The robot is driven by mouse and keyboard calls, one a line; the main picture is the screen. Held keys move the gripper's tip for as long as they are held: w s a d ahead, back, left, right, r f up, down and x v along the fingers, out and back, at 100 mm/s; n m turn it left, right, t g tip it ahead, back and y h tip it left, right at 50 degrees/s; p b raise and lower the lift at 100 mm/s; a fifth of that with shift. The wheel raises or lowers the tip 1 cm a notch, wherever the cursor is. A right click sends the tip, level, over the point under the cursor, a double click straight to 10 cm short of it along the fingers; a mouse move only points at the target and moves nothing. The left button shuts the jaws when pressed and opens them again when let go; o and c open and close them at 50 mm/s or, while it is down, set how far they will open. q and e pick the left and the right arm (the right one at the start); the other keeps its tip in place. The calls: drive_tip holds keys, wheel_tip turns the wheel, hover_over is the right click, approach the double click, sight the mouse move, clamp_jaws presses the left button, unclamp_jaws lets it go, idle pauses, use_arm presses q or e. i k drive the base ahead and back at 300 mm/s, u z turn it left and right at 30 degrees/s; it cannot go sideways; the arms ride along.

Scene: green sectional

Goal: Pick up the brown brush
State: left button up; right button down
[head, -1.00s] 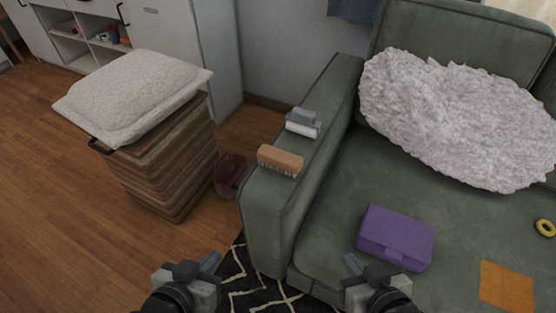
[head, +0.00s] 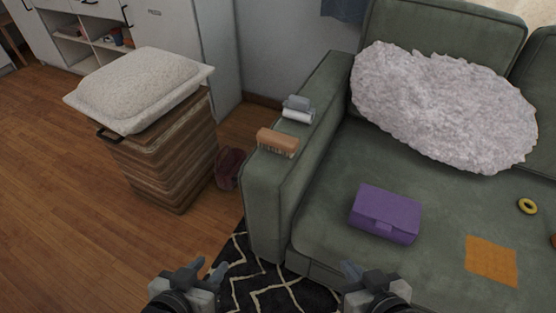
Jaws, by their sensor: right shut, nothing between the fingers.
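The brown brush (head: 277,141) lies on top of the green sofa's left armrest (head: 268,191), with its pale bristles facing down and toward me. My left gripper (head: 208,268) is low in the picture, left of the sofa and well apart from the brush. How far its fingers are spread is not clear. My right gripper (head: 350,270) is at the bottom, in front of the sofa seat. It is shut and empty, and apart from the brush.
A grey and white lint roller (head: 297,113) lies just behind the brush on the armrest. A purple box (head: 385,213), an orange cloth (head: 491,261) and a yellow ring (head: 527,206) are on the seat. A striped basket (head: 165,168) with a white cushion (head: 140,88) stands left.

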sight(276, 141)
drive_tip(key=z, duration=1.05)
drive_tip(key=i, duration=0.6)
drive_tip(key=u, duration=0.35)
